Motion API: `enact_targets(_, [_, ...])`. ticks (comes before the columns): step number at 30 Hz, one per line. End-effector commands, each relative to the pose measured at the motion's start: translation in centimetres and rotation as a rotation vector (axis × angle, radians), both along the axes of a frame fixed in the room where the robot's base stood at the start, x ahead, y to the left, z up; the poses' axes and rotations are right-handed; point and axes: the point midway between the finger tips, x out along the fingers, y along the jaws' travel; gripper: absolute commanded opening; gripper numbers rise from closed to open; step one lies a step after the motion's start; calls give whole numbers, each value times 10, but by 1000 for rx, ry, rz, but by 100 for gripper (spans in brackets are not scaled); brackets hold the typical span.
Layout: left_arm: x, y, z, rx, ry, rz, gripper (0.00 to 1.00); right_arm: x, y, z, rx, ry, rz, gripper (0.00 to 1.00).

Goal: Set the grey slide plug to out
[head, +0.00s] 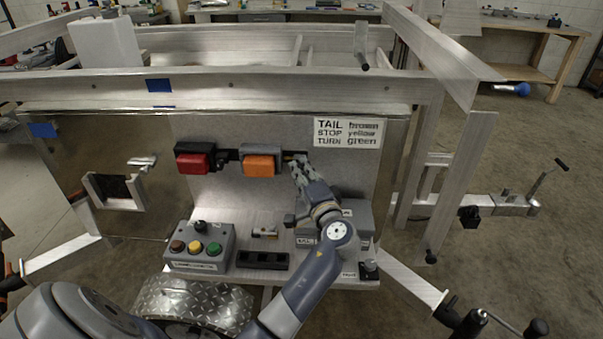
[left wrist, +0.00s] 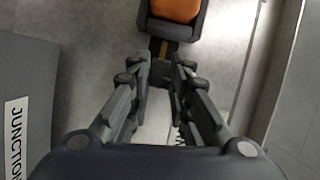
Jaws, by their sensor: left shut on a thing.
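My left gripper (head: 300,165) is at the grey panel, just right of the orange lamp (head: 258,164). In the left wrist view the fingers (left wrist: 160,78) are closed around a small dark grey piece, which I take to be the grey slide plug (left wrist: 158,76). The piece is in line with the orange lamp (left wrist: 176,9), with a short dark strip with a yellow mark (left wrist: 163,50) between them. The fingers cover most of the plug, so how far it is slid cannot be told. In the head view the fingers hide it. My right gripper is in neither view.
A red lamp (head: 195,158) is left of the orange one. A button box (head: 199,247) with several knobs stands on the shelf below. A wire colour label (head: 348,133) is above right. A grey junction box (left wrist: 25,90) is close on the left in the wrist view.

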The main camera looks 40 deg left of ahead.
Motion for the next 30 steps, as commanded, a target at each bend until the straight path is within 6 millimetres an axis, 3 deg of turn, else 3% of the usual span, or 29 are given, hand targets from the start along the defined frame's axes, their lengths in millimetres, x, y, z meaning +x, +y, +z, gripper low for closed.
enact_targets(2, [3,-5,0,-3,-1,-15,0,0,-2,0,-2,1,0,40])
enact_targets(3, [3,-5,-1,-3,-1,-14,28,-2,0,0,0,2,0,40])
enact_targets(5, [3,-5,0,-2,0,-13,39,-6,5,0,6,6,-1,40])
enact_targets(12, [2,-3,0,-2,0,-9,39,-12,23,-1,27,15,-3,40])
enact_targets(17, [-1,-7,-1,-2,0,-9,39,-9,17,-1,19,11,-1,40])
enact_targets(30, [-48,-75,0,-6,1,-12,39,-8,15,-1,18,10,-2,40])
